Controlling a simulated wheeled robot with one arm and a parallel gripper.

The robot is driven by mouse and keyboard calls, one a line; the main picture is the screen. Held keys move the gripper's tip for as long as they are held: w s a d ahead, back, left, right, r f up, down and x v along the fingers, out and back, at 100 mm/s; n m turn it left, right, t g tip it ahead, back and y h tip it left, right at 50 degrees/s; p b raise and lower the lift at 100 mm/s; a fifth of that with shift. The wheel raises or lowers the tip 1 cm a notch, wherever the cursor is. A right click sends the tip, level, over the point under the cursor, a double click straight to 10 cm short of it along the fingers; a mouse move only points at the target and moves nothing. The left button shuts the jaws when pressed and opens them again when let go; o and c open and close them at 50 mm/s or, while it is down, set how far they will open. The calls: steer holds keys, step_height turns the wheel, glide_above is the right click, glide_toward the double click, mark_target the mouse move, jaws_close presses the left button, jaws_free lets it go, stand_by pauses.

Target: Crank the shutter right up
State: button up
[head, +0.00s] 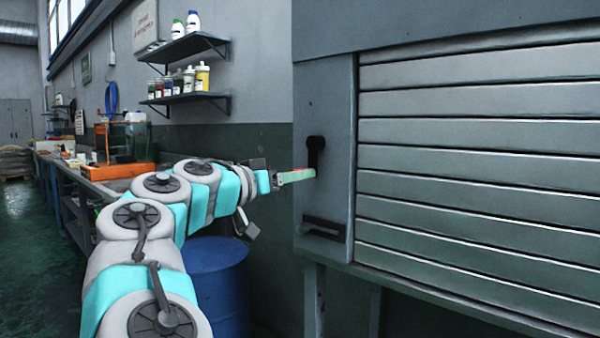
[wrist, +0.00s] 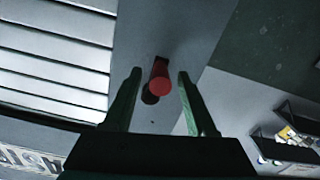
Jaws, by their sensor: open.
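The grey slatted shutter (head: 470,160) covers the opening at the right in the head view. Its slats also show at the left of the wrist view (wrist: 50,60). The black crank (head: 316,145) is on the grey panel left of the slats. Its red handle (wrist: 159,80) points toward the wrist camera. My gripper (head: 298,175) is at the crank, open, with one finger on either side of the red handle in the wrist view. Gaps show between the handle and both fingers. In the head view my fingers mostly hide the handle.
A dark bracket (head: 323,228) sticks out below the crank. A blue barrel (head: 218,285) stands below my arm. Wall shelves (head: 190,97) with bottles and a long workbench (head: 75,185) are at the left. The floor at far left is clear.

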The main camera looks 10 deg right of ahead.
steer(key=shift+x, duration=1.15)
jaws_close()
stand_by(0.5)
